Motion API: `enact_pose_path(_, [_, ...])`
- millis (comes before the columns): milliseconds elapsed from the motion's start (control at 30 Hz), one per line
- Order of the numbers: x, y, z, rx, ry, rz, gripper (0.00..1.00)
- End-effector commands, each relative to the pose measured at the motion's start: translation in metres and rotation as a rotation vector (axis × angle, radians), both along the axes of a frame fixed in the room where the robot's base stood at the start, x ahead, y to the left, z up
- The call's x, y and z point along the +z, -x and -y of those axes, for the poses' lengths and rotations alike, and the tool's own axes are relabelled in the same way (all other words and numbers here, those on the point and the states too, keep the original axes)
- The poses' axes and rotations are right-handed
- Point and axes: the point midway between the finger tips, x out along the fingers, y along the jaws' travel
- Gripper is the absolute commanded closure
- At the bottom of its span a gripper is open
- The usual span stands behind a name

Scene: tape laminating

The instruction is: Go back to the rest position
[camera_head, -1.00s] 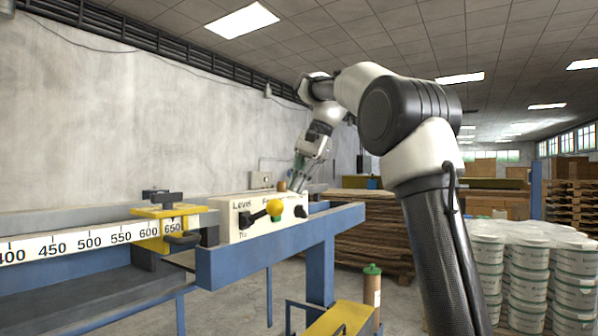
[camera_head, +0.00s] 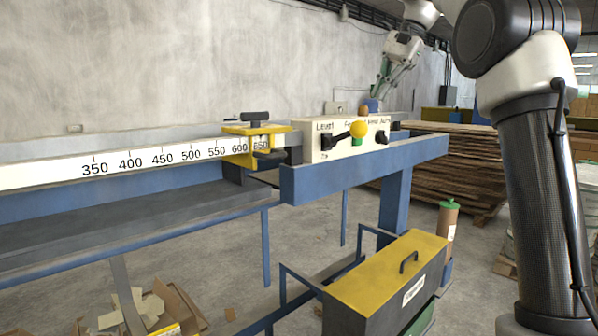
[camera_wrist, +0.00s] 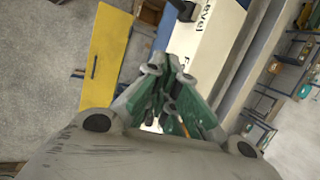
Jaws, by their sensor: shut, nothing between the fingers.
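My gripper (camera_head: 383,92) is above the right end of the control box (camera_head: 322,149), pointing down, with its fingers closed and empty. In the wrist view the gripper (camera_wrist: 168,108) shows shut green fingers over the white panel of the box (camera_wrist: 206,40). The box carries a black lever, a yellow ball knob (camera_head: 358,129) and a black dial (camera_head: 381,137). A small orange-brown knob (camera_head: 364,109) shows just below the fingertips in the head view. I cannot tell whether the fingers touch it.
A blue bench frame (camera_head: 365,170) with a white ruler (camera_head: 140,160) and a yellow clamp (camera_head: 241,147) runs to the left. A yellow-topped box (camera_head: 387,268) stands below. Stacked boards (camera_head: 440,175) lie behind. The floor in front of the bench is partly open.

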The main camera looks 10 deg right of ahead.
Motion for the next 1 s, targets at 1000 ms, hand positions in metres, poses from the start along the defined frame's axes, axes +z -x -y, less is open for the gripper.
enact_pose_path(1000, [-0.279, 0.315, 0.076, 0.741, 0.553, 0.336, 1.00])
